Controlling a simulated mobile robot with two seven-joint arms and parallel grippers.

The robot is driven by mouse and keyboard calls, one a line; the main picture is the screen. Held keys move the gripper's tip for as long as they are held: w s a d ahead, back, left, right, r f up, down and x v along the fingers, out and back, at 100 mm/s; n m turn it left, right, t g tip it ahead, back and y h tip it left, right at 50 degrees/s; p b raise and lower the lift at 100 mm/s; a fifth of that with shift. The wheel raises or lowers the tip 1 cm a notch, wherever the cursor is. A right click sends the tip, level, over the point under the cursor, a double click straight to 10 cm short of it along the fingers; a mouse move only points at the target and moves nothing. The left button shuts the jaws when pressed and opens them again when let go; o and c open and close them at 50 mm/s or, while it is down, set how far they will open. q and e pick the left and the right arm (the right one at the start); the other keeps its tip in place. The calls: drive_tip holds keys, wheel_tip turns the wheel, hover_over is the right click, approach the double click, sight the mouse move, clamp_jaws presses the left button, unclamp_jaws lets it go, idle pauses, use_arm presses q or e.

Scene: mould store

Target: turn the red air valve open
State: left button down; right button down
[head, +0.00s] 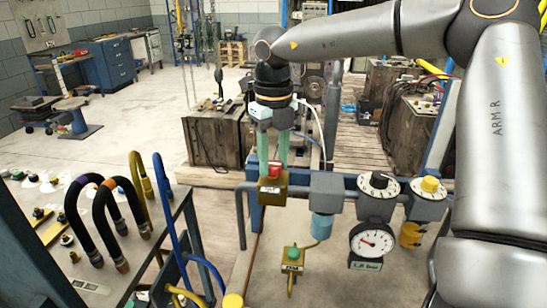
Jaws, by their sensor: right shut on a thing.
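The red air valve is a brass block (273,191) on the grey pipe, with a red handle (275,168) on top. My right gripper (272,166) points down from above. Its two pale green fingers are shut on the red handle, one on each side. The fingers partly hide the handle, so how far it is turned is hard to tell. My left gripper is not in view.
Right of the valve, the pipe carries a blue-bowled filter (321,226), a dial gauge (371,241) and a yellow knob (430,184). A green-knobbed valve (292,258) sits below. Black hoses (86,222) arch over the left bench. A wooden crate (215,135) stands behind.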

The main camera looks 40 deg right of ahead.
sight(273, 164)
drive_tip(key=shift+n, duration=0.3)
drive_tip(key=shift+c, duration=2.2)
unclamp_jaws()
wheel_tip(273, 164, up, 13)
drive_tip(key=shift+f+p, duration=0.2)
drive_tip(key=shift+p, duration=0.15)
